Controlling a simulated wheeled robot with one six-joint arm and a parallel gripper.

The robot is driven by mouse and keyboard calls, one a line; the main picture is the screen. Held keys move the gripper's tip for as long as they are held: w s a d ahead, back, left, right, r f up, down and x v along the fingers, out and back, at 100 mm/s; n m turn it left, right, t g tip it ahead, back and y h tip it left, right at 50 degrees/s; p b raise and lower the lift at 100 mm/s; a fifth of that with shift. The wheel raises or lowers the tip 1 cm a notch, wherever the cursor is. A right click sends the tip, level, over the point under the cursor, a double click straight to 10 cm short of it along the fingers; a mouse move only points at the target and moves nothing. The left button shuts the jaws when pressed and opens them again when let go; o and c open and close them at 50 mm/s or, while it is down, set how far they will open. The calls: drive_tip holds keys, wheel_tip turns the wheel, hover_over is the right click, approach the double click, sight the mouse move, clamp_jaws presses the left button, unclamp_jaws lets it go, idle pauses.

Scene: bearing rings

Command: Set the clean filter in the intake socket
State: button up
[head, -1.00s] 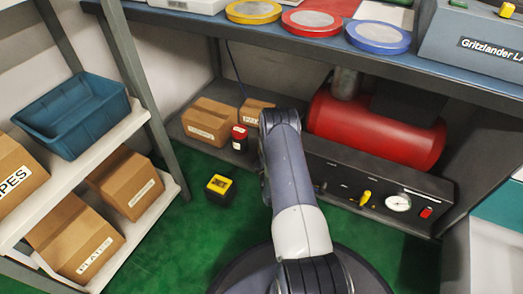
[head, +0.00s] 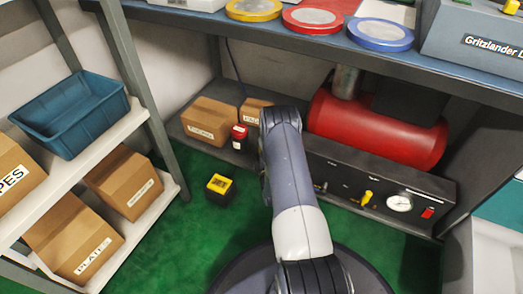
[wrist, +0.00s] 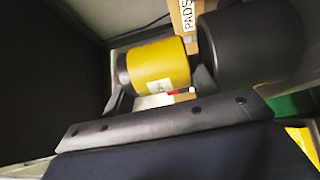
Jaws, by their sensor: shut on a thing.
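In the wrist view, my gripper (wrist: 160,82) is shut on a yellow cylinder (wrist: 160,62), which appears to be the filter. The cylinder lies sideways between the dark fingers, has a pale label and shows a dark end at left. A large dark round body (wrist: 250,45) is close by at right; I cannot tell whether it is the intake socket or whether the cylinder touches it. In the head view, my arm hides the gripper and the held cylinder. A red compressor tank (head: 375,130) lies under the bench.
A yellow-and-black item (head: 219,188) is on the green floor. A panel with a gauge (head: 399,203) fronts the compressor. Shelving with a blue bin (head: 70,115) stands at left.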

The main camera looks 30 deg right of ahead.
drive_tip(key=shift+s+f+g, duration=0.4)
drive_tip(key=shift+s+f, duration=0.15)
drive_tip(key=shift+f, duration=0.1)
drive_tip(key=shift+r+p, duration=0.3)
drive_tip(key=shift+p, duration=0.1)
drive_tip(key=shift+w+a+r+b, duration=0.1)
drive_tip(key=shift+w+r+b, duration=0.25)
drive_tip(key=shift+w, duration=0.2)
idle(0.6)
drive_tip(key=shift+s+f, duration=0.15)
drive_tip(key=shift+f, duration=0.5)
drive_tip(key=shift+r, duration=0.9)
idle(0.4)
idle(0.7)
